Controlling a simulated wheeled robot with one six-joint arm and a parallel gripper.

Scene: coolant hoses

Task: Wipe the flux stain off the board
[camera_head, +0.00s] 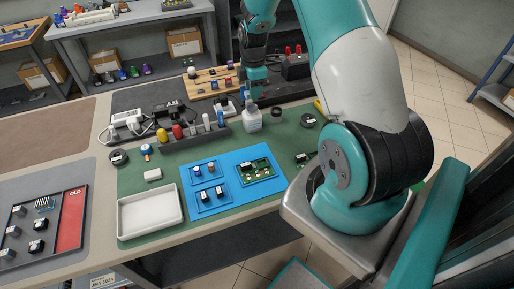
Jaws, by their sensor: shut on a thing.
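A green circuit board (258,170) with small parts lies on the right part of a bright blue mat (221,165). I cannot make out a stain on it at this size. My gripper (248,98) is at the back of the green work surface, beyond the board and just behind a white bottle (252,119). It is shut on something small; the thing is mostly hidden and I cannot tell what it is. A small white block (153,175) lies left of the blue mat.
An empty white tray (150,216) stands at the front left of the green surface (130,184). A dark rack (183,142) with coloured items runs behind the mat. Small dark modules lie on the mat. A tray marked OLD (70,218) is at far left.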

